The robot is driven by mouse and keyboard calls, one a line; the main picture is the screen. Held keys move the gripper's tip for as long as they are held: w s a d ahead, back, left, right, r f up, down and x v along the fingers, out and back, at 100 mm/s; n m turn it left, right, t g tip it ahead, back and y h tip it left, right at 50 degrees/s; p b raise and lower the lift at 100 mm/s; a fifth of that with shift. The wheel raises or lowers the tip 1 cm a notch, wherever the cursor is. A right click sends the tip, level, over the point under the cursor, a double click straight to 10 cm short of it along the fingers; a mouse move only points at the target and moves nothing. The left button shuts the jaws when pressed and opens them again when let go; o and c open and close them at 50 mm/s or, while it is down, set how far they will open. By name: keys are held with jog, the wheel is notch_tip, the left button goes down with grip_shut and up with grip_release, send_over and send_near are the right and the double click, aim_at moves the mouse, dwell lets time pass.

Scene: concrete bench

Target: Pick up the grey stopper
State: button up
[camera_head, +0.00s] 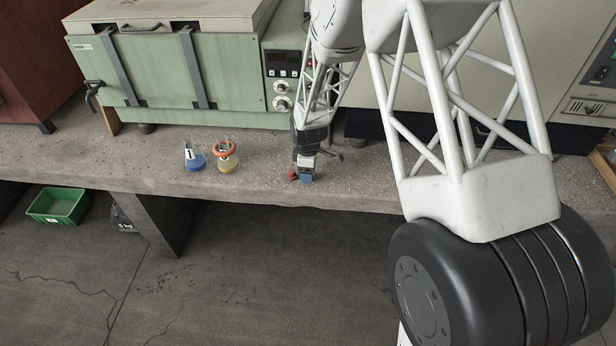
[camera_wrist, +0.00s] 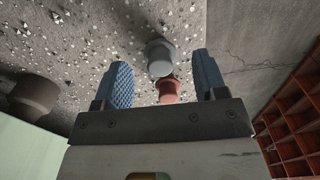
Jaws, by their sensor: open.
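The grey stopper (camera_wrist: 160,58) shows in the wrist view, on the speckled bench top between and slightly beyond my fingertips. A red-brown stopper (camera_wrist: 168,90) is close beside it, nearer the gripper body in that picture. My gripper (camera_wrist: 158,80) has blue ribbed fingers spread wide, one on each side of the stoppers, with nothing clamped. In the head view my gripper (camera_head: 306,175) is low over the front part of the bench, and the red-brown stopper (camera_head: 293,174) shows just left of it. The grey stopper cannot be made out there, apparently hidden by my gripper.
A flask with blue liquid (camera_head: 194,158) and one with yellow liquid and an orange ring (camera_head: 227,157) stand left of my gripper. A green oven (camera_head: 180,75) stands behind. The bench's front edge (camera_head: 250,196) is close. Bench between flasks and gripper is clear.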

jog(key=shift+f, duration=0.8)
jog(key=c, duration=1)
